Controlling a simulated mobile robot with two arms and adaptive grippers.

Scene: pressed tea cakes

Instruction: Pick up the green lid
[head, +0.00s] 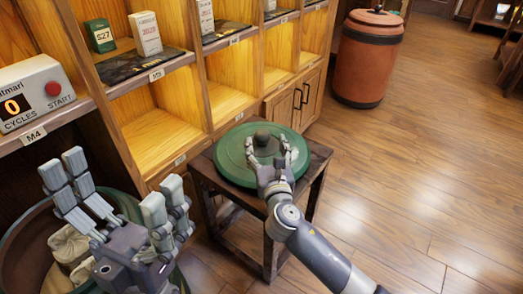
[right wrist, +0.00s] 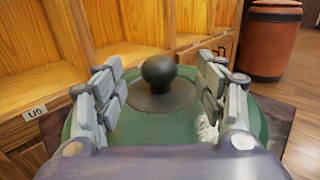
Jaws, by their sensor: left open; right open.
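The green lid (head: 234,164) is round and flat with a dark ball knob (head: 262,137) in its middle. It lies on a small dark wooden stand. My right gripper (head: 268,153) is over the lid, its open fingers on either side of the knob. In the right wrist view the knob (right wrist: 158,72) stands between the two open fingers, with a gap on both sides, and the green lid (right wrist: 150,133) lies below. My left gripper (head: 118,200) is open and empty at the lower left, above a green-rimmed round container.
The green-rimmed container (head: 12,236) at lower left holds pale sacks (head: 68,245). A wooden shelf (head: 228,99) with boxes stands behind the stand (head: 316,170). A machine with a red button (head: 36,92) sits on the left shelf. A brown barrel (head: 366,60) stands at the back; the right floor is clear.

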